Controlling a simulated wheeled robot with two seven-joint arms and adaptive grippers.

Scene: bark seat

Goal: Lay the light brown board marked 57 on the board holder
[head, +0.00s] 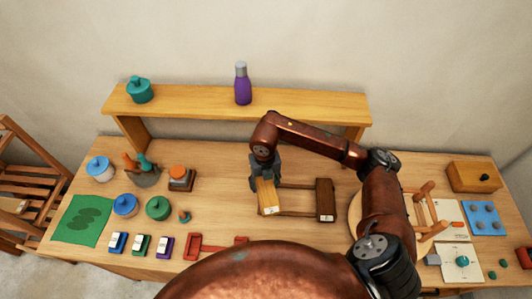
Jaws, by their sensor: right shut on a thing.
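The light brown board (267,196) is at the middle of the table, with a small mark near its front end that is too small to read. My right gripper (264,178) is shut on its back end from above. The board holder (296,214) is a low wooden frame with two rails. The light board is over the holder's left end; I cannot tell whether it rests on it or is just above. My left gripper is not in view.
A dark brown board (326,196) lies across the holder's right end. A shelf with a purple bottle (242,86) and a teal pot (139,90) stands behind. Pots and small blocks fill the left side. A red bracket (194,247) lies in front. A wooden rack (428,188) stands right.

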